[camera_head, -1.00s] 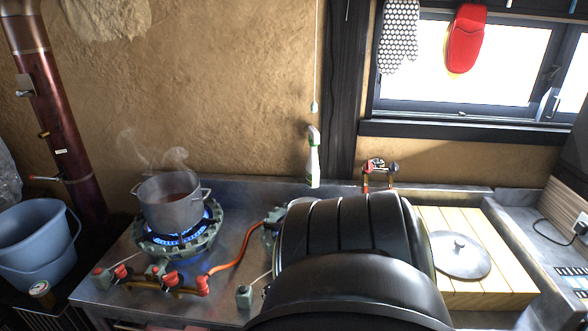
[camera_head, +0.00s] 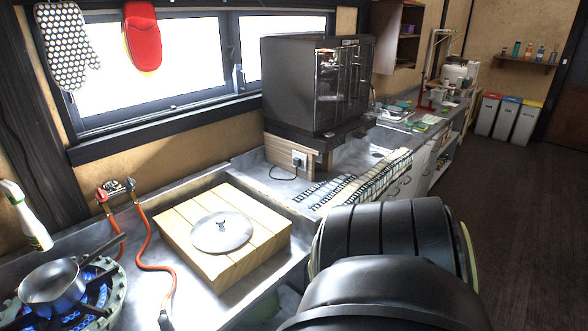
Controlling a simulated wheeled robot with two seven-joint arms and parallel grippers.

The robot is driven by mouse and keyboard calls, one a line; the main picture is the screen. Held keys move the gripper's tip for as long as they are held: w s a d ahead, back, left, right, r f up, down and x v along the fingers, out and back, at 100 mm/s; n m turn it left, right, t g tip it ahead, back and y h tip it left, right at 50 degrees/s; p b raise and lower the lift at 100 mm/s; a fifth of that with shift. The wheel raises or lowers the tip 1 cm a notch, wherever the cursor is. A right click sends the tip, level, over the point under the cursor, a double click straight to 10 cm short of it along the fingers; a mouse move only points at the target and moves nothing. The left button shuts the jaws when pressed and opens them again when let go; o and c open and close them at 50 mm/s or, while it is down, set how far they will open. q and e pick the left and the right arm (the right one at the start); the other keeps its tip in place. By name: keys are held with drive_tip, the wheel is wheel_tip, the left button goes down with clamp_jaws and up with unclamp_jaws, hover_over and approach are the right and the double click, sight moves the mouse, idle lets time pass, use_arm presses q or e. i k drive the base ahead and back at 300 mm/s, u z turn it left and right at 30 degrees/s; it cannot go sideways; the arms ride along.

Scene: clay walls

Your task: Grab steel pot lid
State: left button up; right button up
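The steel pot lid (camera_head: 222,233) lies flat on a slatted wooden board (camera_head: 265,254) set on the steel counter. It is a grey disc with a small knob at its centre, and nothing covers it. A dark, ribbed part of my own body fills the lower right of the view. Neither gripper shows in the head view, and nothing is seen touching the lid.
A steel saucepan (camera_head: 53,287) sits on a lit burner (camera_head: 95,294) at the lower left. A spray bottle (camera_head: 28,217) and orange gas hoses (camera_head: 150,266) are left of the board. A black oven (camera_head: 318,86) stands behind. Open floor (camera_head: 520,190) lies right.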

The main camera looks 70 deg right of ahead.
sight(222, 230)
drive_tip(key=z, duration=1.9)
